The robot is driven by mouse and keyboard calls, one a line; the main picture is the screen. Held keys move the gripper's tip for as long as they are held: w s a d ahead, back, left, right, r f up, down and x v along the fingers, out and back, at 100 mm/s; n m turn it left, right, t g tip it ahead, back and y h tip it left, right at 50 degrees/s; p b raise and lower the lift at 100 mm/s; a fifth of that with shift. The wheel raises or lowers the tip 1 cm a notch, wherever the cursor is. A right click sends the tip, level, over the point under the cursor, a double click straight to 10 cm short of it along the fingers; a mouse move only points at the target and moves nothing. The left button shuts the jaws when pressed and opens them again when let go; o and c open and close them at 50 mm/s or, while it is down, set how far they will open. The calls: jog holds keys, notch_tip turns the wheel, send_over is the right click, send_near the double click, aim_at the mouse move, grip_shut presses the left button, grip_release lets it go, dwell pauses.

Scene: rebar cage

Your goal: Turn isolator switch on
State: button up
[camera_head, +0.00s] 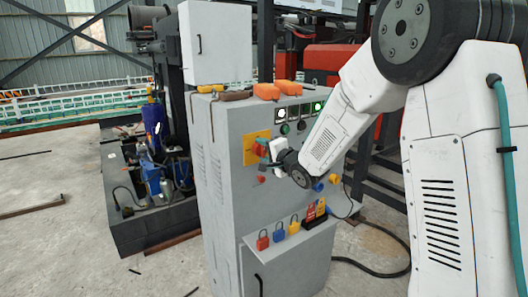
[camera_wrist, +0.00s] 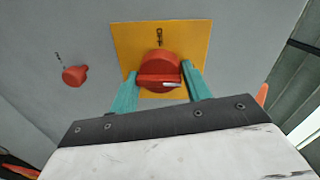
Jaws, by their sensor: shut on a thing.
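The isolator switch (camera_head: 258,149) is a red rotary knob on a yellow square plate (camera_head: 249,157) on the grey cabinet's front. In the wrist view the red switch (camera_wrist: 158,70) sits on the yellow plate (camera_wrist: 192,38), with its handle bar lying roughly level across the picture. My gripper (camera_head: 270,152) is at the switch. In the wrist view its two teal fingers (camera_wrist: 160,90) stand on either side of the handle bar and are shut on it.
A smaller red knob (camera_wrist: 74,75) is left of the plate in the wrist view. The grey cabinet (camera_head: 225,190) has a shelf with several coloured padlocks (camera_head: 278,232) below the switch. Orange tools (camera_head: 267,91) lie on its top.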

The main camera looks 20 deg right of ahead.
jog(key=shift+r, duration=0.15)
jog(key=o, duration=0.9)
jog(key=shift+o, duration=0.2)
jog(key=v, duration=0.7)
jog(key=shift+s+d, duration=0.2)
jog(key=shift+s, duration=0.2)
